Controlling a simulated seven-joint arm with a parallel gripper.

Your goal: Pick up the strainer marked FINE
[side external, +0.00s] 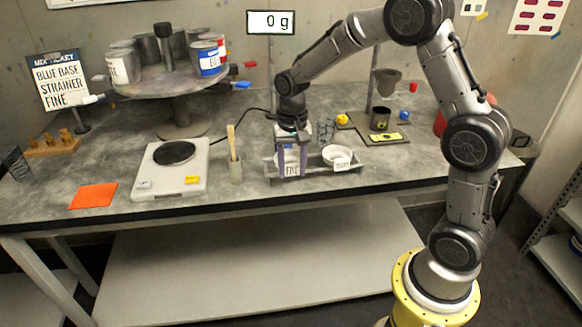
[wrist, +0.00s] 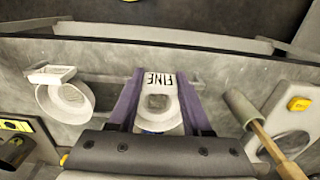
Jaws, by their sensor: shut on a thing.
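The white strainer marked FINE (wrist: 158,103) sits between the two purple fingers of my gripper (wrist: 160,108) in the wrist view, its tag towards the bench edge. The fingers close on it from both sides. In the side external view my gripper (side external: 290,160) points down at the left part of the grey rack, and the FINE tag (side external: 292,170) shows between the fingers. I cannot tell whether the strainer is clear of the rack (side external: 315,171). A second white strainer (side external: 338,155) rests in the rack to the right, its label too small to read; it also shows in the wrist view (wrist: 65,98).
A can carousel (side external: 170,75) and a ticket reading BLUE BASE STRAINER FINE (side external: 60,82) stand behind. A dark cup (side external: 380,118) is at right.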

